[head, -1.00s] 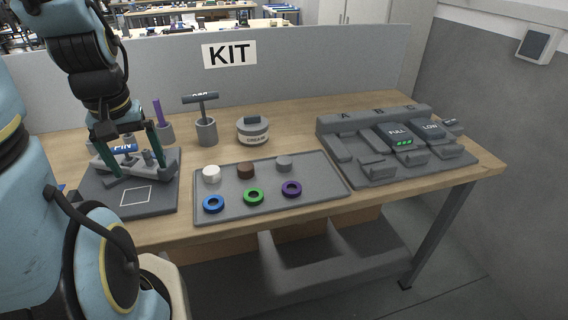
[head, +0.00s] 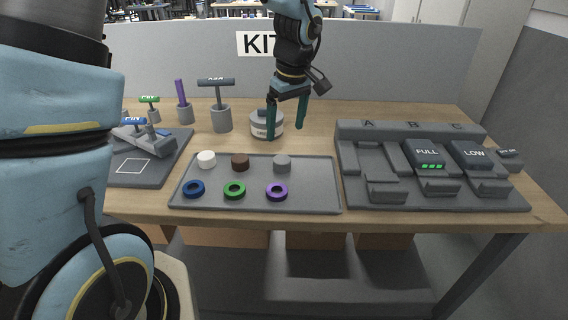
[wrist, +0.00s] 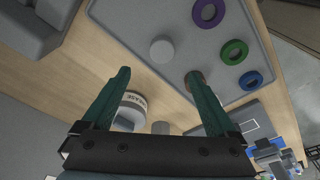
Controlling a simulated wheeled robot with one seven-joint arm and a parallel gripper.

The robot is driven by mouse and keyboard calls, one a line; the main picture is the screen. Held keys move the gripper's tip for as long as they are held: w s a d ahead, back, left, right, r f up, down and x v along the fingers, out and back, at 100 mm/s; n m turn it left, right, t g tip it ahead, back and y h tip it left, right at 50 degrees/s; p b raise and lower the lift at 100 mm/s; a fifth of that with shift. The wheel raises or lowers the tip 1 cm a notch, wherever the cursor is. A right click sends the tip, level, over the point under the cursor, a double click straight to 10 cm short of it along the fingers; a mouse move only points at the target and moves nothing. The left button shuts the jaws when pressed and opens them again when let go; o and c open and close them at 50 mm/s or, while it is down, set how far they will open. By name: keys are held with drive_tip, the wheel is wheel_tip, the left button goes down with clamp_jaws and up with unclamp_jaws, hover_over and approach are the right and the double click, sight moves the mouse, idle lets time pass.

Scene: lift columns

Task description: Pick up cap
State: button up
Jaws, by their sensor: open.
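Three short round pieces that look like caps stand in a row on the grey tray (head: 315,198): a white one (head: 207,159), a brown one (head: 240,162) and a grey one (head: 282,163). My gripper (head: 286,132) is open and empty, above the table just behind the tray, by the round tin (head: 259,124). In the wrist view, the grey cap (wrist: 162,50) shows just beyond the gap between my fingertips (wrist: 158,73). The brown cap (wrist: 197,76) is partly hidden by the right finger. The tin (wrist: 131,110) shows between the fingers.
A blue ring (head: 193,189), a green ring (head: 234,190) and a purple ring (head: 276,191) lie along the tray's front. A T-handled tool (head: 217,95) stands in a holder behind. The charging rack (head: 430,190) is at right, a fixture board (head: 150,172) at left.

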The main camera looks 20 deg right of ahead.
hover_over(282, 159)
drive_tip(key=f, duration=0.2)
drive_tip(key=f+p, duration=0.1)
drive_tip(key=f, duration=0.1)
drive_tip(key=shift+s+d+f, duration=0.15)
drive_tip(key=shift+d+f, duration=0.05)
drive_tip(key=shift+f, duration=0.05)
drive_tip(key=shift+a+f+p, duration=0.15)
drive_tip(key=shift+f+p, duration=0.9)
drive_tip(key=shift+f, duration=1.65)
drive_tip(key=c, duration=1.4)
